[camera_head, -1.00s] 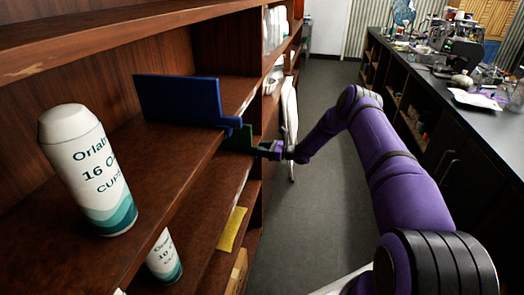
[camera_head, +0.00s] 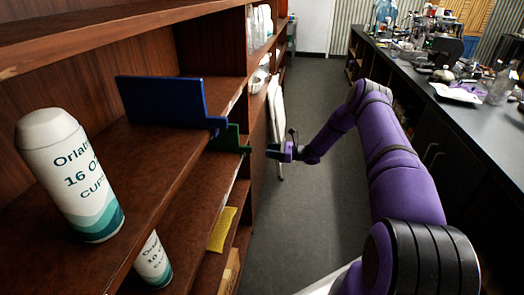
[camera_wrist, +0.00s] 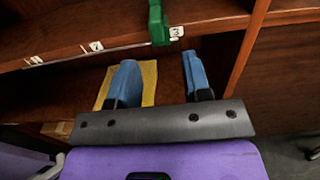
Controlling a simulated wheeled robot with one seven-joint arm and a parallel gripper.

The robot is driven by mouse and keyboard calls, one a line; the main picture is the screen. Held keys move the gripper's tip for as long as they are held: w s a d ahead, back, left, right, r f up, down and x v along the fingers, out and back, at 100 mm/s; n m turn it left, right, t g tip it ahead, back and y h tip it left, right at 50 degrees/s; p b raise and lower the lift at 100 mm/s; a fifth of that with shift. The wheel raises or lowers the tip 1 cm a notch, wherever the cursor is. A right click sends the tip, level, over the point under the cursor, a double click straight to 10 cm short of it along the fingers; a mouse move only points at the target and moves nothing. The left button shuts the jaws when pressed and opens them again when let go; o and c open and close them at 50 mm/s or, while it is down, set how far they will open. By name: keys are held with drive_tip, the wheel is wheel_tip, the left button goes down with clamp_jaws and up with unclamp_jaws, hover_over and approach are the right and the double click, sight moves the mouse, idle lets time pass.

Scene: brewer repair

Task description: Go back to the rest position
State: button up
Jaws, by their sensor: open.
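My gripper (camera_head: 283,149) is at the end of my purple arm, out in the aisle just right of the shelf front. In the wrist view its two blue fingers (camera_wrist: 157,75) are spread apart with nothing between them. A green board (camera_head: 230,139) sits on the shelf below the blue board, its end sticking out at the shelf edge. A gap separates it from my gripper in the head view. The green end also shows in the wrist view (camera_wrist: 158,22), by a label reading 3.
A blue board (camera_head: 165,101) stands on the upper shelf. Cup sleeves (camera_head: 72,175) stand at the left, one on a lower shelf (camera_head: 153,262). A yellow item (camera_head: 222,229) lies low on the shelving. A cluttered dark counter (camera_head: 480,120) runs along the right. The aisle floor (camera_head: 310,95) is clear.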

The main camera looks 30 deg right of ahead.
drive_tip(key=shift+s+d, duration=0.3)
drive_tip(key=shift+d, duration=0.1)
